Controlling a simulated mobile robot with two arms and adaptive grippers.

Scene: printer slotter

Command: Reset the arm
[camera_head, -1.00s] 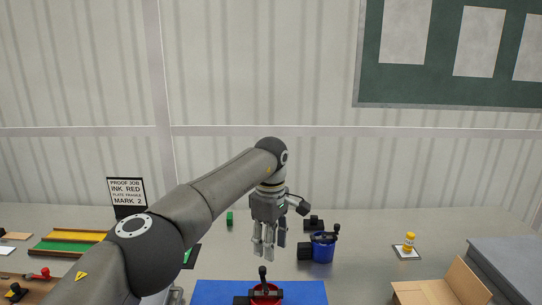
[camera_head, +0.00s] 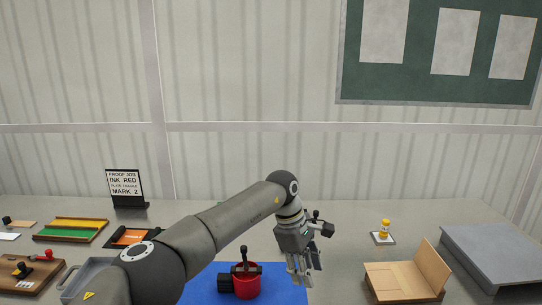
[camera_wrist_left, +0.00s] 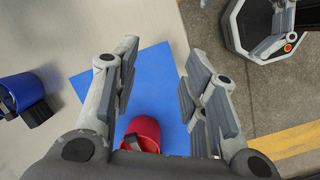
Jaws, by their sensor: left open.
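My left arm reaches in from the lower left in the head view. Its gripper (camera_head: 303,272) hangs fingers down over the table, at the right edge of the blue mat (camera_head: 205,290). In the left wrist view the gripper (camera_wrist_left: 162,54) has its two fingers spread wide, with nothing between them but the mat and table below. A red cup (camera_head: 246,286) with a black-handled tool stands on the mat, left of the gripper. The red cup (camera_wrist_left: 146,130) also shows between the finger bases in the wrist view.
A green-yellow tray (camera_head: 70,230) and sign (camera_head: 125,184) are left.

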